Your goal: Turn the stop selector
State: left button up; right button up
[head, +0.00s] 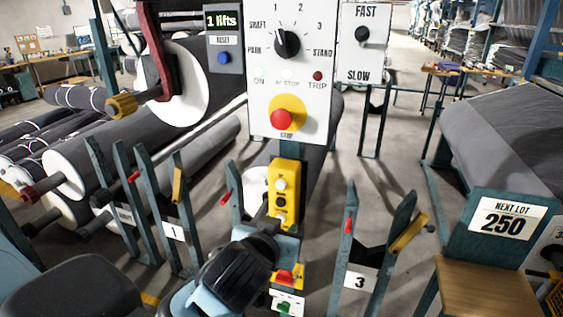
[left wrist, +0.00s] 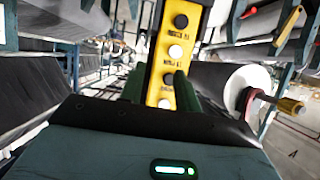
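The stop selector (head: 287,43) is a black knob with a white pointer on the white panel (head: 262,98) in the head view. Its pointer leans up and left, between SHAFT and 1; other positions read PARK, 2, 3 and STAND. My left gripper (head: 266,222) is well below the knob, near the lower part of a yellow push-button box (head: 291,172). In the left wrist view my left gripper (left wrist: 160,82) has its two dark green fingers apart. The yellow box (left wrist: 172,35) shows between and beyond them; I cannot tell whether they touch it. My right gripper is out of view.
A red stop button on a yellow ring (head: 284,116) sits below the knob. A FAST/SLOW box (head: 362,57) stands right of the panel, and a display reading "1 lifts" (head: 222,20) left. Posts numbered 1 (head: 174,233) and 3 (head: 361,281) flank my left arm.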

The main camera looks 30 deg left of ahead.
pick_arm(q)
notch_tip(320, 180, up, 16)
jog(key=w+n+t+y, duration=0.2)
jog(key=w+n+t, duration=0.1)
jog(key=t, duration=0.1)
jog(key=n+t+y, duration=0.3)
jog(key=t, duration=0.1)
send_near(282, 47)
jog(key=shift+x, duration=4.2)
grip_shut()
